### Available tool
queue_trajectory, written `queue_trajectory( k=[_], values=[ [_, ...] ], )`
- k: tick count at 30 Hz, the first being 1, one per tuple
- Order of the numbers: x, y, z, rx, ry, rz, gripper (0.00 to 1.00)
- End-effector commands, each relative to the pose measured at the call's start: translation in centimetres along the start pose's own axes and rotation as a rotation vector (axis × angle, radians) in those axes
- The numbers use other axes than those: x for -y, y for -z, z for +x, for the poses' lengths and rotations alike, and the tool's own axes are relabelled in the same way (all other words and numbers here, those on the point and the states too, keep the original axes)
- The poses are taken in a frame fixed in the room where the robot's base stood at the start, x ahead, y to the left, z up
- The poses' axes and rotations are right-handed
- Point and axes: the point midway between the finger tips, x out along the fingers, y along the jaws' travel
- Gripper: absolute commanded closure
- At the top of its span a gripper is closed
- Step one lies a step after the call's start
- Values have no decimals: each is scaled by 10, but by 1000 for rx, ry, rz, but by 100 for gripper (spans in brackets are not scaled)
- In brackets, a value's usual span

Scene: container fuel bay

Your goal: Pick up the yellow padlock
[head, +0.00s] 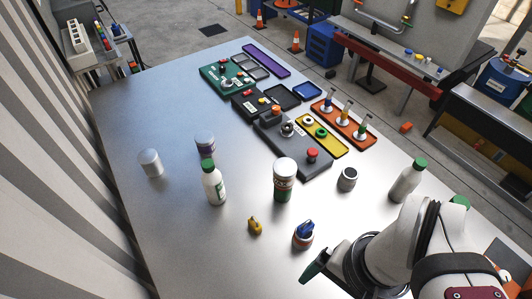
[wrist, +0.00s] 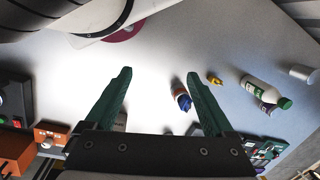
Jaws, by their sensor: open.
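The yellow padlock (head: 254,226) lies on the metal table (head: 130,125), left of a small can with a blue item on top (head: 303,235). In the wrist view the padlock (wrist: 214,79) is small, beyond and right of the right finger. My gripper (head: 312,270) is above the table at the lower right of the padlock in the head view, apart from it.
A white cylinder (head: 151,163) is at left. Control panels (head: 293,142) line the far side. The table's left part is clear.

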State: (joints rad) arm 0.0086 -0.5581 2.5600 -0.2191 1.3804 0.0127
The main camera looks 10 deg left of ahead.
Motion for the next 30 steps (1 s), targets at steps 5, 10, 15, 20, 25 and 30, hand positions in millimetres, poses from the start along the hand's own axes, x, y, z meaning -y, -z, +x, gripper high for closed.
queue_trajectory(
  k=[5, 10, 15, 20, 25, 30],
  values=[
    [0, 0, 0, 2, -4, -6, 12],
    [-1, 24, 7, 102, -278, -426, 12],
    [56, 86, 42, 261, -853, -1312, 12],
    [154, 97, 105, 350, -1384, -1993, 12],
    [211, 75, 154, 374, -1725, -2320, 12],
    [215, 73, 186, 381, -1781, -2363, 12]
  ],
)
